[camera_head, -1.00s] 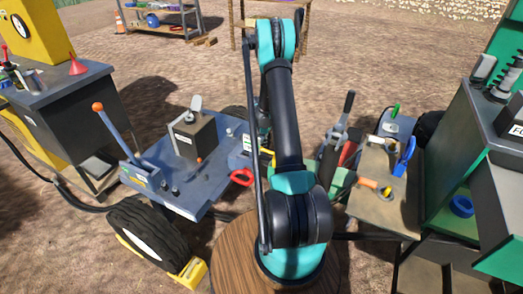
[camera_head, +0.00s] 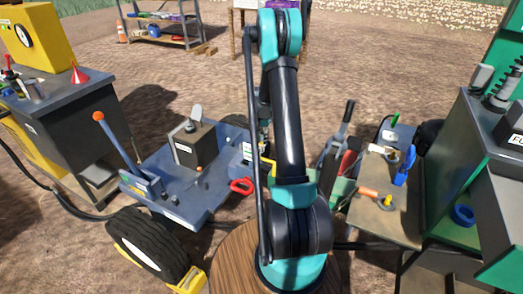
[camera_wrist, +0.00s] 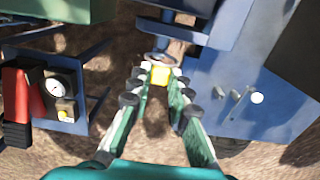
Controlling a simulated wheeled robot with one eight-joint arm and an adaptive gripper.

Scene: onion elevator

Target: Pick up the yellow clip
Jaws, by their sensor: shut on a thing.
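The yellow clip (camera_wrist: 160,75) is in the wrist view, between the fingertips of my gripper (camera_wrist: 160,72). My gripper is shut on it, with both fingers converging on its sides. The clip is small and partly covered by the fingertips. In the head view my arm hides most of the gripper; a bit of yellow shows beside the arm, but I cannot tell whether it is the clip.
The blue trailer platform (camera_head: 215,190) carries a dark box (camera_head: 195,145) and a lever with an orange knob (camera_head: 98,116). A red-handled tool (camera_head: 242,186) lies by its right edge. A tool-laden side table (camera_head: 385,222) stands right of my arm. Open dirt lies behind.

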